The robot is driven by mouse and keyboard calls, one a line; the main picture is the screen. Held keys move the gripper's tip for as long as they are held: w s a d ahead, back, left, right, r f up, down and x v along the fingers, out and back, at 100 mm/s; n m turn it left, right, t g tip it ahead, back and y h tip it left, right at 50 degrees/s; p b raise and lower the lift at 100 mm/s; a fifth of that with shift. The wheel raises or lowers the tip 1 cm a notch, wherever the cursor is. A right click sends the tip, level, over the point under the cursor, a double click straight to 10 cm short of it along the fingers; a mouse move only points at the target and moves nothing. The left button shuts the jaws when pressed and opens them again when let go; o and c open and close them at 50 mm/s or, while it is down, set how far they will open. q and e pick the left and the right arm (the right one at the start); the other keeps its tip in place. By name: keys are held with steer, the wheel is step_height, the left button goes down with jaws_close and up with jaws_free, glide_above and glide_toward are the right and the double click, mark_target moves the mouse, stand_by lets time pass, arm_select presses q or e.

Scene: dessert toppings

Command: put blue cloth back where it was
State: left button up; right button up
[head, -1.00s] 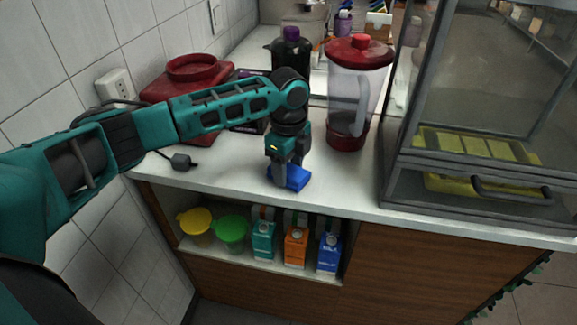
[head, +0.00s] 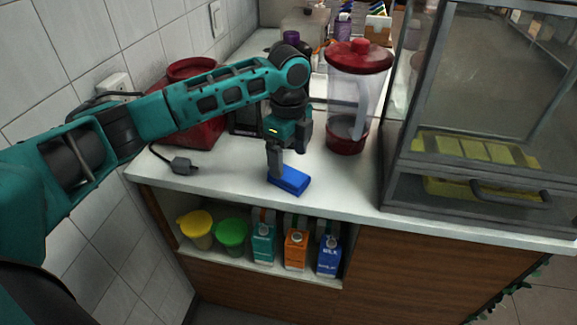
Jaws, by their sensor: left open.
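The blue cloth (head: 291,181) lies on the white counter near its front edge, in the head view. It looks like a small folded blue block. My left gripper (head: 286,162) is open, just above and behind the cloth, pointing down. One finger hangs at the cloth's left end and the other is higher to the right. I cannot tell whether a finger touches the cloth. My right gripper is not in view.
A red-lidded blender (head: 357,95) stands behind and right of the gripper. A glass display case (head: 470,120) takes the right side. A black plug (head: 183,166) lies at left. Cartons (head: 296,249) and cups (head: 231,233) fill the shelf below. Front counter right of the cloth is clear.

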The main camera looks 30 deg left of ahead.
mark_target(288, 173)
arm_select(q)
step_height(288, 173, up, 7)
steer(key=shift+r, duration=0.15)
stand_by(0.6)
